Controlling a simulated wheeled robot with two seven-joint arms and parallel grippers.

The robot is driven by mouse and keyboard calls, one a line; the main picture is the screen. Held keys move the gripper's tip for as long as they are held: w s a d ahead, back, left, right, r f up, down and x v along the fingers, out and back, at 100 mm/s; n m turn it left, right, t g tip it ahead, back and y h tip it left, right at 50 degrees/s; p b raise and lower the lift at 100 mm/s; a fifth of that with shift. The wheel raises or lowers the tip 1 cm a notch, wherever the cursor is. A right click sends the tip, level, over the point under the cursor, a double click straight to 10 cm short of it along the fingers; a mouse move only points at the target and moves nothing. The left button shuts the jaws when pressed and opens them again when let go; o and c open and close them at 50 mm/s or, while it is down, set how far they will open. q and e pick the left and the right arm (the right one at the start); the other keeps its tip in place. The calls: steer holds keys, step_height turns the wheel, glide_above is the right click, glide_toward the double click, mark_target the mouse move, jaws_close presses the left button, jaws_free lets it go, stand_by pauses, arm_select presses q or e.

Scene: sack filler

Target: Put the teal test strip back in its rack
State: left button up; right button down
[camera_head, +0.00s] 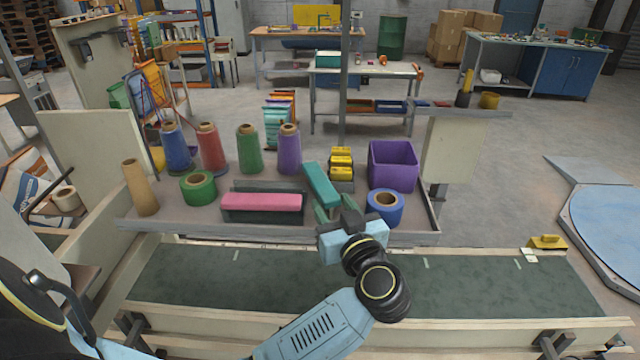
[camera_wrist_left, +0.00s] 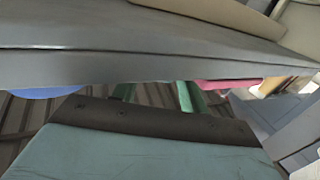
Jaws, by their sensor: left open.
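The teal test strip (camera_head: 321,184) is a long flat-topped bar near the middle of the grey tray table (camera_head: 165,220), set at a slant. A pink bar (camera_head: 262,202) sits to its left beside a dark grey holder (camera_head: 268,187), which may be the rack; I cannot tell. My left gripper (camera_head: 345,216) is open at the table's front edge, just below the strip's near end in the head view. The strip is not clearly seen there. My right gripper is out of view.
A blue tape roll (camera_head: 385,206) and a purple bin (camera_head: 393,165) stand right of the strip. Yellow boxes (camera_head: 341,162) stand behind, with several thread cones and a green roll (camera_head: 198,187) at left. A green conveyor belt (camera_head: 200,275) runs in front.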

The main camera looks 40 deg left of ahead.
mark_target(327, 192)
arm_select(q)
steer(key=x, duration=0.4)
steer(key=shift+w+a+p, duration=0.1)
steer(key=shift+w+p, duration=0.1)
steer(key=shift+p, duration=0.15)
steer(key=c, duration=0.8)
step_height(327, 192, up, 10)
steer(key=shift+s, duration=0.15)
